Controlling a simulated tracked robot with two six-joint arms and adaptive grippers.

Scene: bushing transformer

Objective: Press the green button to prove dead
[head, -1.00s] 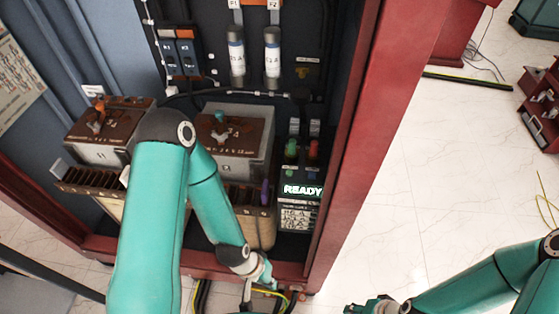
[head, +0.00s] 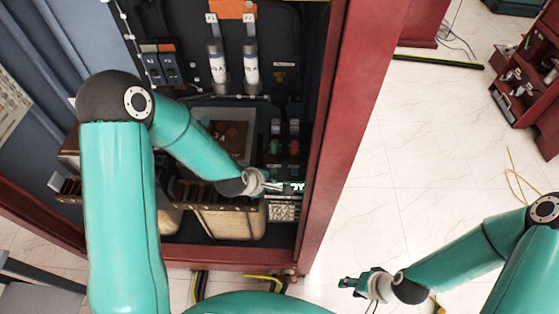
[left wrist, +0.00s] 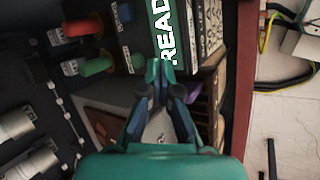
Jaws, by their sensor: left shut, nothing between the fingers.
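The tester panel with a lit READY display (head: 299,187) stands at the right inside the cabinet; the display shows larger in the left wrist view (left wrist: 166,38). A small green button (left wrist: 137,60) sits beside the display, next to a blue button (left wrist: 125,12). Larger green (left wrist: 95,66) and red (left wrist: 83,27) plugs lie further from the display. My left gripper (head: 280,187) is shut and empty, in front of the display and covering part of it. Its fingertips (left wrist: 160,72) appear just right of the small green button; contact cannot be told. My right gripper (head: 350,284) hangs outside the cabinet, its jaw state unclear.
The red cabinet frame (head: 338,120) rises close to the right of the panel. Two grey cylinders (head: 217,65) (head: 250,68) hang at the back. A brown-topped transformer (head: 232,140) stands left of the panel. The pale floor (head: 400,150) outside is mostly clear.

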